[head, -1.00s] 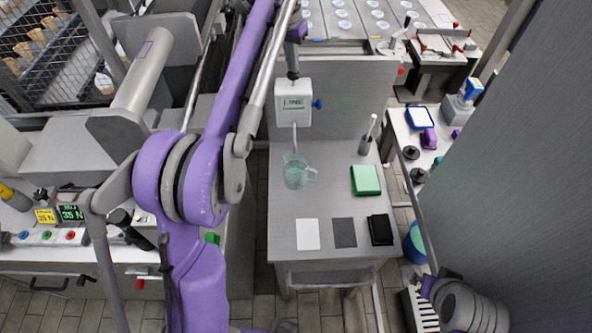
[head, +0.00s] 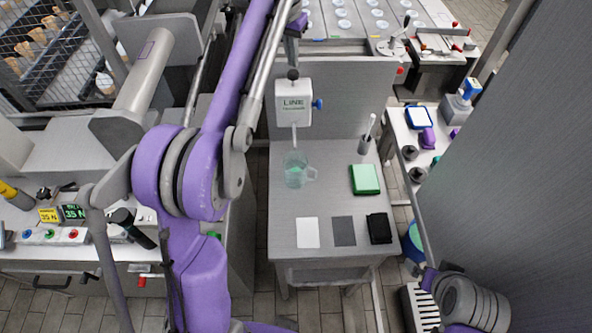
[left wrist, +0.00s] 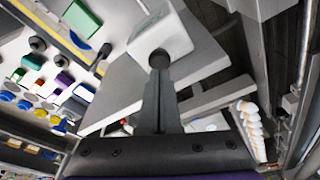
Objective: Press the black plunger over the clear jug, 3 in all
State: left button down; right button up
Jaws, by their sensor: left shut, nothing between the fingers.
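The white dispenser box (head: 294,103) hangs on the grey back panel, with a blue knob on its right side and green display text reading "LINE". Its black plunger (head: 293,74) is on top; the round black knob also shows in the left wrist view (left wrist: 159,58). The clear jug (head: 296,172) stands upright on the grey table below the spout, with some green at its bottom. My left gripper (head: 292,64) is shut and empty, pointing down just over the plunger. In the left wrist view its fingertips (left wrist: 160,75) overlap the knob; contact is unclear. My right gripper is out of view.
A side bench with several items stands at the right.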

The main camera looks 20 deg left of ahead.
pick_arm(q)
notch_tip(320, 180, up, 4)
jog(key=shift+w+f+p, duration=0.1)
jog(key=shift+w+p, duration=0.05)
jog(key=shift+p, duration=0.75)
jog(key=shift+r, duration=0.9)
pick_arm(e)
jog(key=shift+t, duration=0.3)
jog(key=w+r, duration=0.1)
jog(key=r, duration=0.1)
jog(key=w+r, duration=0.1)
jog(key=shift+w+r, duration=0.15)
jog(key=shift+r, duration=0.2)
